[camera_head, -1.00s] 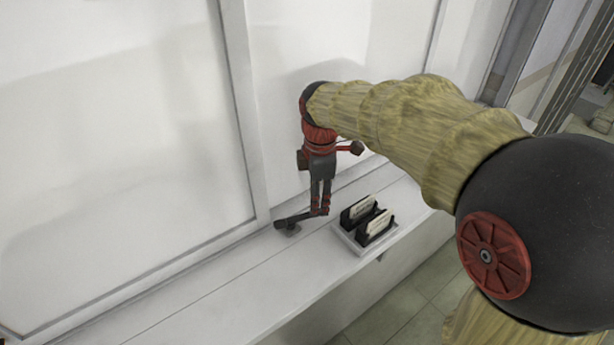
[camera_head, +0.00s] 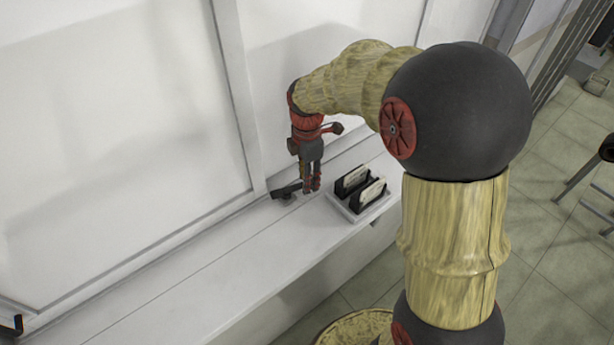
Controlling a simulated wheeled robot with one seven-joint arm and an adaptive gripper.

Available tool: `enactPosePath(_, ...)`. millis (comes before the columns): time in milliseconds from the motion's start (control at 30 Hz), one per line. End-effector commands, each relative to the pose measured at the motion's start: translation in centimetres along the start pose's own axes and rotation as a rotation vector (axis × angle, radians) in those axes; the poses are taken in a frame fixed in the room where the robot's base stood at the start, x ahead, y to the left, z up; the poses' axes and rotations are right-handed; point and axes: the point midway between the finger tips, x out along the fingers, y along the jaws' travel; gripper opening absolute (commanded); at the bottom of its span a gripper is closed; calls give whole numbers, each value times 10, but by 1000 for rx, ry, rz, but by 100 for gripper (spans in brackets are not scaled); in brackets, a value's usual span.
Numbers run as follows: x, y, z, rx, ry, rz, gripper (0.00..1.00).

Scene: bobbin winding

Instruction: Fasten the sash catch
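The sash catch (camera_head: 284,192) is a small dark lever on the white sill, at the foot of the window frame's upright. My gripper (camera_head: 311,190) points down just to the right of the catch, with its fingertips close to the lever's right end. The two fingers look near each other with a narrow gap between them. I cannot tell whether they touch the lever or hold its end.
A white tray (camera_head: 352,213) with black holders and pale cards stands on the sill (camera_head: 215,268) just right of my gripper. The white window frame (camera_head: 238,100) rises behind. A dark chair (camera_head: 590,170) stands on the floor at far right.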

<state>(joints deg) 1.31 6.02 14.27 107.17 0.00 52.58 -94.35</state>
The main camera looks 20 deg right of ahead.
Motion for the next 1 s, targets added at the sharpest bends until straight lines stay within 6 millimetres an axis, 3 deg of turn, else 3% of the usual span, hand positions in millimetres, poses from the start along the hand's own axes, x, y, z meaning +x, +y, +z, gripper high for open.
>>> enactPosePath(200, 0, 0, 0, 0, 0, 0, 31)
enactPosePath(767, 0, 0, 0, 0, 0, 1, 0)
enactPosePath(1000, 0, 0, 0, 0, 0, 1, 0)
